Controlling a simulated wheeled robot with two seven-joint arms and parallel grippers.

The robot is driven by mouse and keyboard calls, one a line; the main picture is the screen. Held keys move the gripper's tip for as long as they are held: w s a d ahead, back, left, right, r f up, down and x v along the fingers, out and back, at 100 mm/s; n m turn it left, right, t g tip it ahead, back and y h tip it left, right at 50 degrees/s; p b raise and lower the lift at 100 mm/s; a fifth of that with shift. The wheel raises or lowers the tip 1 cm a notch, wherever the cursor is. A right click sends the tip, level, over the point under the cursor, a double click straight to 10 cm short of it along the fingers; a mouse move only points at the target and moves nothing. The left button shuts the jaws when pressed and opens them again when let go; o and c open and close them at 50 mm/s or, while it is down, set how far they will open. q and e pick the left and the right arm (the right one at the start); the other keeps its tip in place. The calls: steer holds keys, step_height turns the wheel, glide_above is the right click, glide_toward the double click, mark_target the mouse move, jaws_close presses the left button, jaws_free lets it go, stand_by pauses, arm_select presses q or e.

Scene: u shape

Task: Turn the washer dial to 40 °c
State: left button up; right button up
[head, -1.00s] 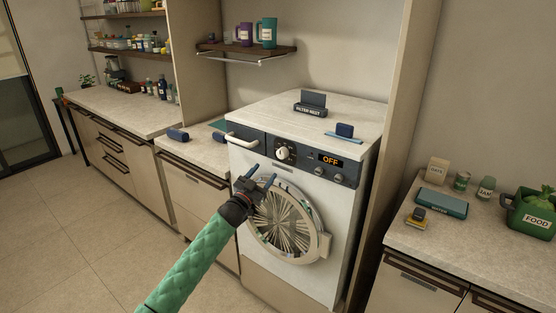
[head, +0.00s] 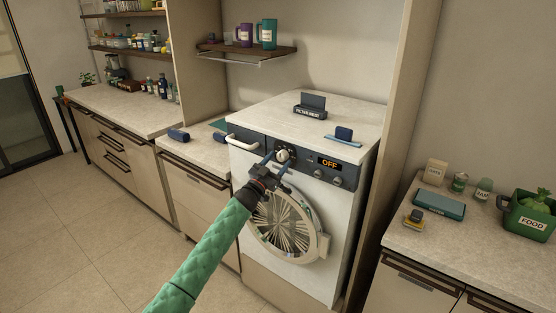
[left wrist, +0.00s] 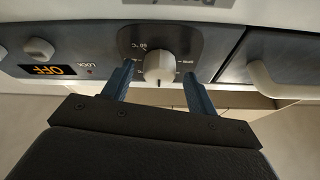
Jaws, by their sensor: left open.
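The washer (head: 335,235) is white with a dark control panel and a round door. Its dial (head: 283,154) is a pale knob on the panel, left of a display (head: 329,162) reading OFF. In the left wrist view the dial (left wrist: 159,66) lies between and just beyond the fingertips, and a "60 °C" mark shows beside it. My left gripper (head: 275,158) is open in front of the dial, with a blue finger on either side; in the left wrist view (left wrist: 158,80) I see no clear contact. The dial's other marks are too small to read. My right gripper is not in view.
The washer's pale drawer handle (head: 242,142) is left of the dial, and two small knobs (head: 328,178) are right of it. The round door (head: 322,245) is below my gripper.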

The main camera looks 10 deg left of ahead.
arm_select(q)
steer(key=shift+w+d, duration=0.15)
steer(key=shift+w, duration=0.05)
steer(key=c, duration=1)
steer(key=shift+m, duration=0.3)
